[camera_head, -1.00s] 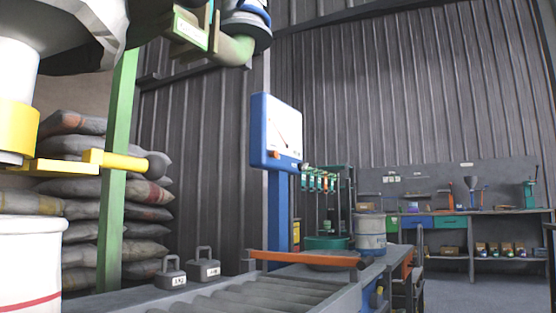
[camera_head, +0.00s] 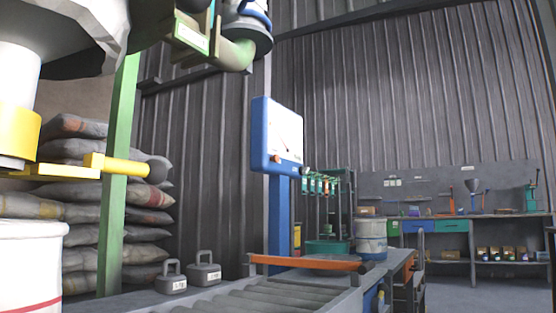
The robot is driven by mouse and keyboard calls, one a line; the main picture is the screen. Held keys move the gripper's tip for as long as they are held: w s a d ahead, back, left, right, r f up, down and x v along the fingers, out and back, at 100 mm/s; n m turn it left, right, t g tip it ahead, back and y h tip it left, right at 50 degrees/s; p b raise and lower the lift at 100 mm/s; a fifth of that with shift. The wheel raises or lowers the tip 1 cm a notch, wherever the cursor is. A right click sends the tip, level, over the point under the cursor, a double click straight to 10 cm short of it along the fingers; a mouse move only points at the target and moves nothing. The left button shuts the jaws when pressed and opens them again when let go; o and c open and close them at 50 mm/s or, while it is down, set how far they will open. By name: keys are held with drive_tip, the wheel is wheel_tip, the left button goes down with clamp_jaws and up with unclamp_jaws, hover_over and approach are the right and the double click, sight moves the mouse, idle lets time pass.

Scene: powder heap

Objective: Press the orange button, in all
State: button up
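A blue-framed dial scale (camera_head: 262,136) with a white face stands on a blue post (camera_head: 279,215) near the middle of the view. A small orange spot (camera_head: 277,158) shows low on its face; it looks like the orange button, but it is too small to tell whether it is pressed. A dark knob (camera_head: 306,172) sticks out at the lower right of the scale. My gripper is not in view, so its distance from the button cannot be told.
A roller conveyor (camera_head: 265,300) with an orange bar (camera_head: 305,262) runs in front of the scale. Two grey weights (camera_head: 205,276) (camera_head: 172,284) stand left of it. A green post (camera_head: 117,180), yellow lever (camera_head: 115,164) and white drum (camera_head: 30,265) fill the left. A workbench (camera_head: 480,215) stands behind.

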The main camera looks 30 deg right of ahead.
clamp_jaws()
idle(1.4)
